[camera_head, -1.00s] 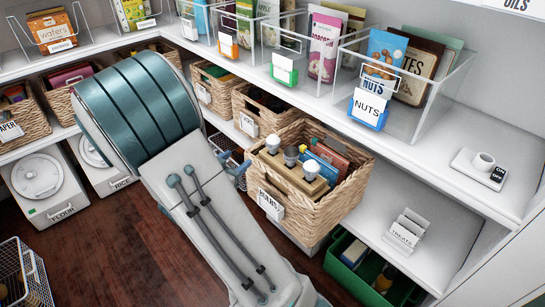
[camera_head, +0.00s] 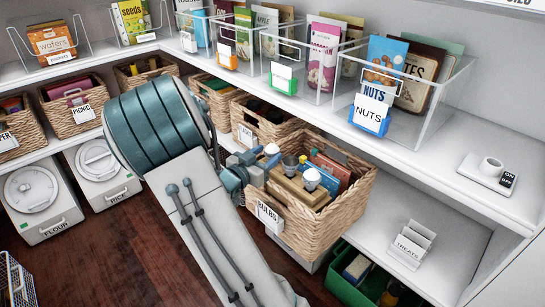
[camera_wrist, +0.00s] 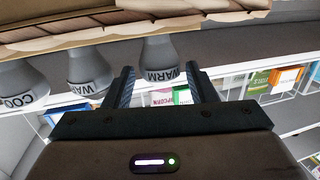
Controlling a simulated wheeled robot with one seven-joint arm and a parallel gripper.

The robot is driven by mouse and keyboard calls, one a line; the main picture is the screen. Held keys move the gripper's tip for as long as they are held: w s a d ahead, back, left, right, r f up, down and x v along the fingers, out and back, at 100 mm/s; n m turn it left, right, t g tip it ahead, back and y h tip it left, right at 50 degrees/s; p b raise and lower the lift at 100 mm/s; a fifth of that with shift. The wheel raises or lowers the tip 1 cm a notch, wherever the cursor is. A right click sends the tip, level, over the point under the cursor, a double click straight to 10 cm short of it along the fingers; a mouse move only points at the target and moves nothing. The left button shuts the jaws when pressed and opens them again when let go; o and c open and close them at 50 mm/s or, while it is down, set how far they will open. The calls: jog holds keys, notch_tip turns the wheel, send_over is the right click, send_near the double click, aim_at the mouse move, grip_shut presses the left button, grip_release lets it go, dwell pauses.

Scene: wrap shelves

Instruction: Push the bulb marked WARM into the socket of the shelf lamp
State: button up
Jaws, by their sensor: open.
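Several bulbs stand in a wooden holder (camera_head: 300,190) in the BULBS basket (camera_head: 325,225). In the wrist view, a grey bulb lettered WARM (camera_wrist: 160,73) sits between my open fingers (camera_wrist: 160,69), with gaps at its sides. Beside it stand a bulb whose lettering seems to start WA (camera_wrist: 88,75) and one reading COO (camera_wrist: 22,92). In the head view my gripper (camera_head: 262,158) is at the holder's left end, by the leftmost bulb (camera_head: 271,149). The shelf lamp's socket, a white cup on a plate (camera_head: 490,165), is empty on the right shelf, beside an ON/OFF switch (camera_head: 508,180).
Clear bins with packets stand on the upper shelf; the NUTS bin (camera_head: 400,100) is nearest. A TREATS holder (camera_head: 411,243) stands on the lower shelf. A green crate (camera_head: 345,285) is below. The shelf around the socket is clear.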

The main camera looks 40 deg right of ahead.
aim_at(267, 154)
jog(key=x, duration=0.3)
jog(key=shift+d+b, duration=0.1)
jog(key=shift+b, duration=0.2)
jog(key=c, duration=0.7)
jog(key=shift+c, duration=0.2)
